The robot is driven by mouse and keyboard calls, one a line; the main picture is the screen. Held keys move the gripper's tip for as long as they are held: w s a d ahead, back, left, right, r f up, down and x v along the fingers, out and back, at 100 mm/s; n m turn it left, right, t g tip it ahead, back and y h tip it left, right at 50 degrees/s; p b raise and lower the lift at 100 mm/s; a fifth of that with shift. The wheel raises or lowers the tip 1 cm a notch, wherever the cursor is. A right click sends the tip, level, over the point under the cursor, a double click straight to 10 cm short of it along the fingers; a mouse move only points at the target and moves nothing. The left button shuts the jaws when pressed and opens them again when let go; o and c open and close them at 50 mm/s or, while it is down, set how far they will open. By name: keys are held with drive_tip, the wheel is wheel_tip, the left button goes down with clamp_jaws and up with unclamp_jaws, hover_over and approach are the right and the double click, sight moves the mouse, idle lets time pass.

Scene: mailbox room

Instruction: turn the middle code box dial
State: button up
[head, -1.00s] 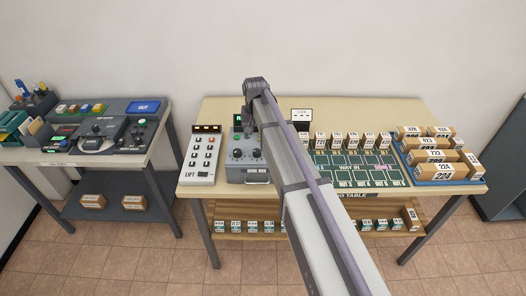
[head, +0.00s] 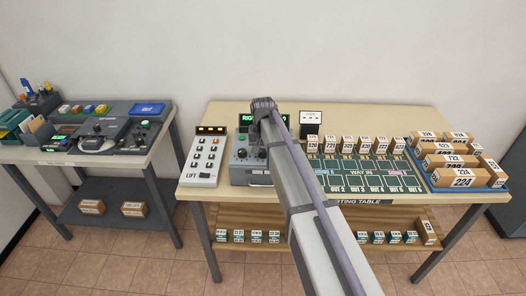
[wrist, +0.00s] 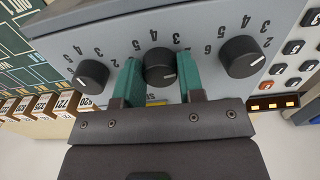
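The code box (head: 240,171) is a grey box with a row of dark dials, standing on the table beside the lift panel. In the head view, my arm hides part of the code box and my fingertips.
The white lift panel (head: 203,158) with several buttons stands just left of the code box. A small white socket box (head: 310,118), a row of small parcels and a green sorting board (head: 370,182) are to the right. A blue tray (head: 436,184) holds larger parcels.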

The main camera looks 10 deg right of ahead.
drive_tip(key=c, duration=0.4)
drive_tip(key=shift+c, duration=0.2)
drive_tip(key=shift+n, duration=0.3)
drive_tip(key=n, duration=0.3)
drive_tip(key=shift+n, duration=2)
drive_tip(key=o, duration=0.9)
drive_tip(key=shift+o, duration=0.2)
